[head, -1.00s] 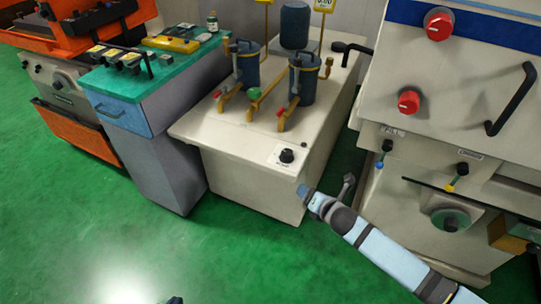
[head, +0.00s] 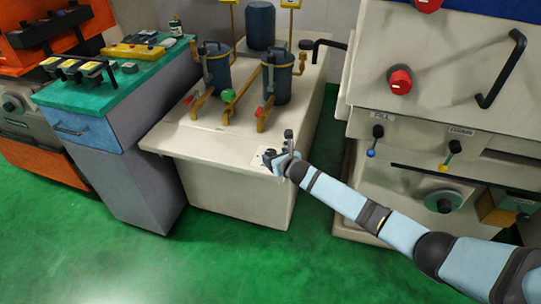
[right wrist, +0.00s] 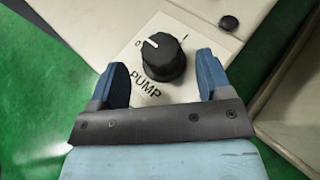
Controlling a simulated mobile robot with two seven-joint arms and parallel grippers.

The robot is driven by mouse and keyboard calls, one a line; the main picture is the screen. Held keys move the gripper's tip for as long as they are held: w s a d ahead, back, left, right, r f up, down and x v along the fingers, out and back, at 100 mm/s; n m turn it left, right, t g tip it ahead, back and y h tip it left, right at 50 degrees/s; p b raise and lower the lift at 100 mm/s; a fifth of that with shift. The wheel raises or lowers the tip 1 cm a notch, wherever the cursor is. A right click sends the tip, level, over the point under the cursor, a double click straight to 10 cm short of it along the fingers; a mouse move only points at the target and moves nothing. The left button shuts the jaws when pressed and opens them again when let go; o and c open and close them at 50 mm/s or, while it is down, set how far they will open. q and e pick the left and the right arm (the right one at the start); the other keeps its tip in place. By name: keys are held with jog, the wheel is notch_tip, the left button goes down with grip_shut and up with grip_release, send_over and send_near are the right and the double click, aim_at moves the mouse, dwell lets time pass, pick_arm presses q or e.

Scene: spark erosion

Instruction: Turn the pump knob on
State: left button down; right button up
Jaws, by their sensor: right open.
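The pump knob (right wrist: 164,58) is a black ribbed dial with a white pointer line on a white plate marked PUMP. In the right wrist view the pointer aims at the upper left, near the 0 mark. My right gripper (right wrist: 166,78) is open, its two blue fingers on either side of the knob's near part in that view; I cannot tell whether they touch it. In the head view my right gripper (head: 278,158) is at the front corner of the cream pump cabinet (head: 205,145) and largely covers the knob. My left gripper is not in view.
Two dark filter canisters (head: 277,80) with mustard pipes stand behind the knob on the cabinet. A large cream machine with red knobs (head: 400,81) is at the right. A teal-topped bench (head: 95,91) is at the left. Green floor is clear in front.

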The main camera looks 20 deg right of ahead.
aim_at(272, 154)
jog(key=shift+b+x, duration=0.4)
jog(key=shift+x, duration=1.8)
jog(key=c, duration=0.9)
